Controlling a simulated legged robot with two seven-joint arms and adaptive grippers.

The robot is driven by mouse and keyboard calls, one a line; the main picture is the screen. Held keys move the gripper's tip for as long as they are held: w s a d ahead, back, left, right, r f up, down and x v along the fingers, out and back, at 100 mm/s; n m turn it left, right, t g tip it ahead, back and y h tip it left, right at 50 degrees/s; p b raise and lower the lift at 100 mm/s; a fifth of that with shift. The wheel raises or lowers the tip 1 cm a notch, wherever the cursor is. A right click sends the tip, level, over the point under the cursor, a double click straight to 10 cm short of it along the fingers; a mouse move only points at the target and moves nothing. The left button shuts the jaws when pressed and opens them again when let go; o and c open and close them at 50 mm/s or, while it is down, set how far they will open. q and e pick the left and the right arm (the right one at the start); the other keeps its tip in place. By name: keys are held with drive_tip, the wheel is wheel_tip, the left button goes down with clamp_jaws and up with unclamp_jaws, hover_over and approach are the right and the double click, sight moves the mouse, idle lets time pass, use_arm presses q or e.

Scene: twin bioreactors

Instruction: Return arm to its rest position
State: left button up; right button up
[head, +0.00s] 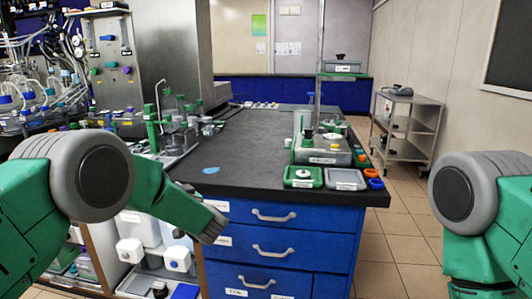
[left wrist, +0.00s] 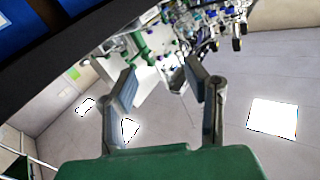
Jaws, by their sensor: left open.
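My left arm (head: 150,195) comes in from the left in the head view. Its gripper (head: 213,229) points down and to the right, in front of the left end of the blue drawer cabinet. In the left wrist view the left gripper (left wrist: 160,78) has its two fingers spread apart with nothing between them. My right arm (head: 470,200) shows at the right edge of the head view, with its upper part only. The right gripper is out of the frame.
The dark bench top (head: 250,160) lies ahead above blue drawers (head: 275,250). A device with green trays (head: 320,150) stands on its right part. Tubing and bottles (head: 45,90) crowd the left. White containers (head: 132,250) stand low near the left gripper. A grey cart (head: 405,130) stands back right.

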use_arm(q)
drive_tip(key=s+f+m+h, duration=0.3)
drive_tip(key=s+f, duration=0.1)
drive_tip(key=f, duration=0.4)
drive_tip(key=s+f+m+h, duration=0.2)
drive_tip(key=s+f+h, duration=0.15)
drive_tip(key=f, duration=0.35)
drive_tip(key=s+f+m+g+h, duration=0.2)
drive_tip(key=s+f+g+h, duration=0.15)
drive_tip(key=s+f, duration=1.05)
drive_tip(key=s+g+h, duration=0.2)
drive_tip(key=s+g, duration=0.7)
drive_tip(key=s, duration=2.3)
drive_tip(key=shift+s+a+f+h, duration=0.15)
drive_tip(key=shift+s+a+h, duration=0.15)
drive_tip(key=shift+a, duration=0.1)
drive_tip(key=shift+w, duration=0.2)
